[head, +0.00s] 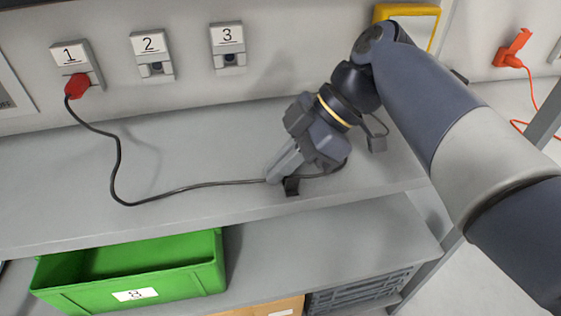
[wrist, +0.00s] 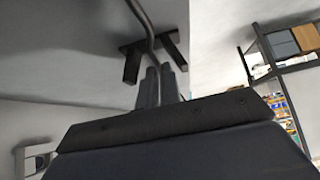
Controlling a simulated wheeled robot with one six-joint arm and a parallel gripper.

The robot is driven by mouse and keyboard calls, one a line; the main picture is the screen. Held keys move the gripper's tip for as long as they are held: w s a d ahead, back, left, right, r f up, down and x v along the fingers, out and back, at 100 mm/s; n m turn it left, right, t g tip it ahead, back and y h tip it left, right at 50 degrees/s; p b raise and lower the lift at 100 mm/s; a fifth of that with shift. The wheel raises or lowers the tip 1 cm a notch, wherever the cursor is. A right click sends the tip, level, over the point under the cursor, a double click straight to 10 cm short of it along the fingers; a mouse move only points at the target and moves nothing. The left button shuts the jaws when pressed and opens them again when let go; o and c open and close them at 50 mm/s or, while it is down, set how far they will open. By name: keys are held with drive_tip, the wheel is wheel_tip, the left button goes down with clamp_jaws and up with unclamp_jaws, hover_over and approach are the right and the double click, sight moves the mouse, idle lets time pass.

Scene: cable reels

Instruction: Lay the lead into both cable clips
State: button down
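The black lead (head: 180,189) runs from a red plug (head: 77,87) in socket 1, down and across the grey shelf to my gripper (head: 273,178). Its far part shows beyond the fingers, to the right. In the wrist view, my two fingers (wrist: 157,84) are close together on the lead (wrist: 146,32). A black cable clip (head: 291,186) stands at the shelf's front, beside the fingertips. In the wrist view the lead lines up between the clip's two uprights (wrist: 131,64); I cannot tell whether it is seated. I cannot make out a second clip.
Sockets 2 (head: 153,55) and 3 (head: 228,48) on the wall are empty. A green crate (head: 135,285) sits on the lower shelf, below the front edge. The left of the upper shelf (head: 50,190) is clear. An orange plug and cable (head: 514,60) are at right.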

drive_tip(key=c, duration=1.5)
unclamp_jaws()
drive_tip(key=shift+r, duration=0.1)
drive_tip(key=shift+o, duration=1.1)
drive_tip(key=shift+r+p, duration=0.5)
wheel_tip(320, 180, up, 7)
drive_tip(key=p, duration=0.5)
